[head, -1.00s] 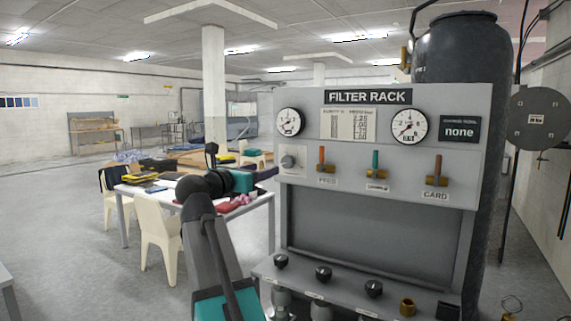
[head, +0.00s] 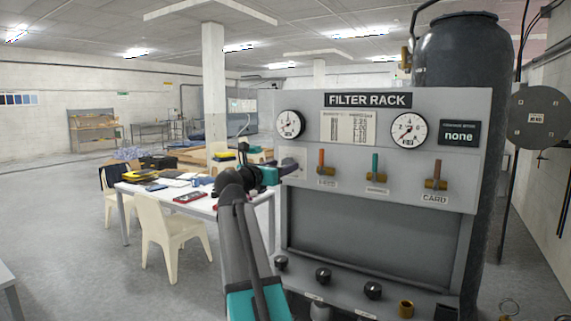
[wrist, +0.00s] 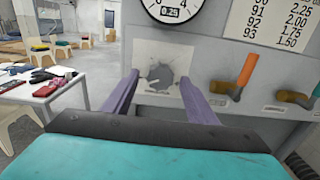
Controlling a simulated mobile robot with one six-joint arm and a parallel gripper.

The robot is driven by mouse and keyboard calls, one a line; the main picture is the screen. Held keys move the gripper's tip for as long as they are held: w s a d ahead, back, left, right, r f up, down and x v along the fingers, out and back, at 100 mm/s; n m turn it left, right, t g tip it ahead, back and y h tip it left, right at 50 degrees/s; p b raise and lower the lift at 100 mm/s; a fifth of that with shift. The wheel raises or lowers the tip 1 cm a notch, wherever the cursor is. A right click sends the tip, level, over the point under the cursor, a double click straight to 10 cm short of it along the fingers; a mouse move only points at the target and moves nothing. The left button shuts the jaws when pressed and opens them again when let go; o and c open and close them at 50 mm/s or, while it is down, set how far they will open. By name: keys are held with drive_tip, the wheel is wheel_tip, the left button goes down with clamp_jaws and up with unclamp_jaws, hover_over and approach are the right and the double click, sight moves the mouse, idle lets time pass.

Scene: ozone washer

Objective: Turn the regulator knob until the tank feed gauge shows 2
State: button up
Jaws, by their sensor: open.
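The regulator knob (wrist: 160,77) is a grey round knob on a pale plate at the left of the filter rack panel (head: 455,185). In the wrist view my gripper (wrist: 160,84) is open, with its two purple fingers on either side of the knob in the picture. I cannot tell whether they touch it. In the head view my gripper (head: 284,168) hides the knob. A gauge (wrist: 178,8) above the knob reads 0.25 in its window; it also shows at the rack's upper left (head: 290,124). A second gauge (head: 408,130) is at the upper right; its value is too small to read.
Orange (head: 321,160), teal (head: 375,163) and brown (head: 437,172) valve handles stand right of the knob. A printed chart (head: 349,127) and a display reading "none" (head: 459,134) are above. A cluttered table (head: 200,203) and white chair (head: 170,230) are at left.

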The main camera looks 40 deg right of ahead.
drive_tip(key=shift+x, duration=1.2)
drive_tip(key=c, duration=1)
drive_tip(key=shift+c, duration=0.3)
drive_tip(key=shift+m, duration=0.3)
